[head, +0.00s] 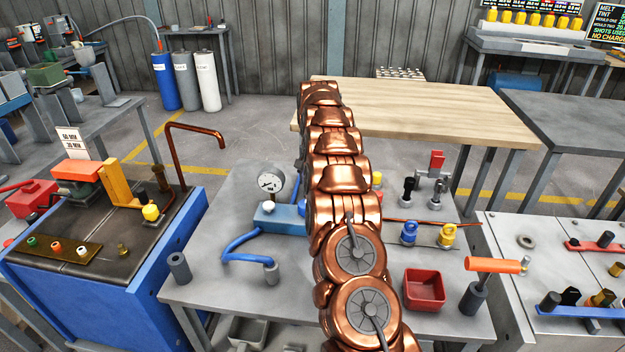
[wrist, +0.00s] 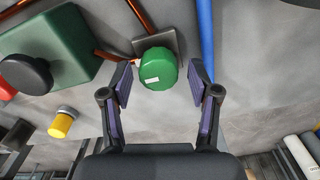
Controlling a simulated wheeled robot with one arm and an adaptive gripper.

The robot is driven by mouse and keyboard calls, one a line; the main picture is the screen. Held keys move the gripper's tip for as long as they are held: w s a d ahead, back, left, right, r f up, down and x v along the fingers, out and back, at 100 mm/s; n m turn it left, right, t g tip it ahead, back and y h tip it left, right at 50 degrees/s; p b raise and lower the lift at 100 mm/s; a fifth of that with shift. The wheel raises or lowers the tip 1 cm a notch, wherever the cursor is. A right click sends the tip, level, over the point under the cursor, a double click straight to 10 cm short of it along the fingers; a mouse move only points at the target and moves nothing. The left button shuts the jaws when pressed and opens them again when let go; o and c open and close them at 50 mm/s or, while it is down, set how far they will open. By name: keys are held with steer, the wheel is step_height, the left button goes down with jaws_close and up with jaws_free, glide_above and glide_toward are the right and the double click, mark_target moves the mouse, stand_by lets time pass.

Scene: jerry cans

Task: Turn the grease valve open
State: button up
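A green, round, faceted knob (wrist: 158,70) with a small white label sits on a grey block (wrist: 165,42) with copper pipe running to it, in the wrist view. The label is too small to read, so I cannot tell for sure that this is the grease valve. My gripper (wrist: 160,82) is open, with one finger on each side of the knob. Gaps show between both fingers and the knob, and nothing is held. In the head view my copper-coloured arm hides the gripper and I cannot pick out the green knob.
A green box (wrist: 55,50) with a black knob and a yellow knob (wrist: 62,122) lie left of my gripper. A blue pipe (wrist: 207,40) runs close to the right finger. In the head view, a grey bench (head: 205,290) holds a gauge (head: 270,182) and red tray (head: 424,290).

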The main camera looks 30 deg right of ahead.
steer(key=shift+r, duration=0.1)
step_height(320, 180, up, 6)
steer(key=shift+r, duration=0.65)
stand_by(0.7)
